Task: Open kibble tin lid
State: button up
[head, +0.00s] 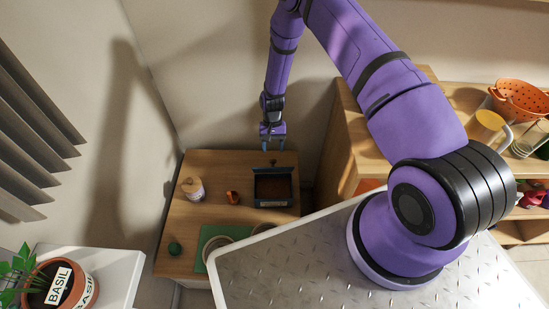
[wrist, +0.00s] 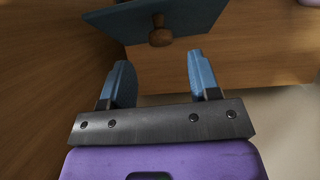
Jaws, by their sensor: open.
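The kibble tin (head: 288,203) is a dark blue box with a pale label on its front, standing on the wooden cabinet top. Its lid (head: 288,170) stands raised at the back edge, and the brown inside shows. In the wrist view the lid is a blue panel (wrist: 200,18) with a round wooden knob (wrist: 160,38) on its outer face. My gripper (head: 272,142) is above and behind the tin. In the wrist view its blue fingers (wrist: 158,68) are apart and empty, with the knob just beyond the fingertips, apart from them.
A jar with a wooden lid (head: 194,190), a small orange-brown item (head: 232,197) and a green ball-like item (head: 174,248) stand left of the tin. A green mat (head: 211,262) with bowls lies in front. A wall is behind; shelves (head: 345,150) rise on the right.

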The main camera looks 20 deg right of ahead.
aim_at(273, 166)
jog(key=shift+x, duration=2.7)
jog(key=shift+a, duration=0.1)
jog(key=shift+c, duration=0.2)
grip_shut()
